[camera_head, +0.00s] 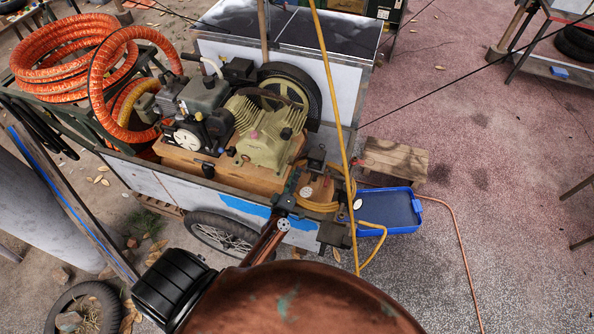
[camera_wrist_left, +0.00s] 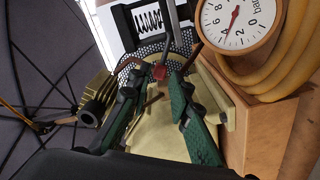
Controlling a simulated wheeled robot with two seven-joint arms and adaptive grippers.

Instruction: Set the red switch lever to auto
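The red switch lever (camera_wrist_left: 158,72) shows as a small red piece between my left fingertips in the left wrist view. In the head view I cannot make it out. My left gripper (camera_wrist_left: 157,80) has dark green fingers, one on each side of the lever, and they look parted. I cannot tell whether either finger touches it. In the head view the left gripper (camera_head: 291,183) reaches over the front right part of the compressor cart (camera_head: 168,190). The switch's marks are not readable. My right gripper is not in view.
A pressure gauge (camera_wrist_left: 238,20) stands close right of the gripper, beside a coiled yellow hose (camera_wrist_left: 270,65). The compressor (camera_head: 265,130) stands behind the gripper. A blue tray (camera_head: 420,205) lies right of the cart, with a wooden crate (camera_head: 395,160) behind it. Orange hose (camera_head: 60,65) is coiled at left.

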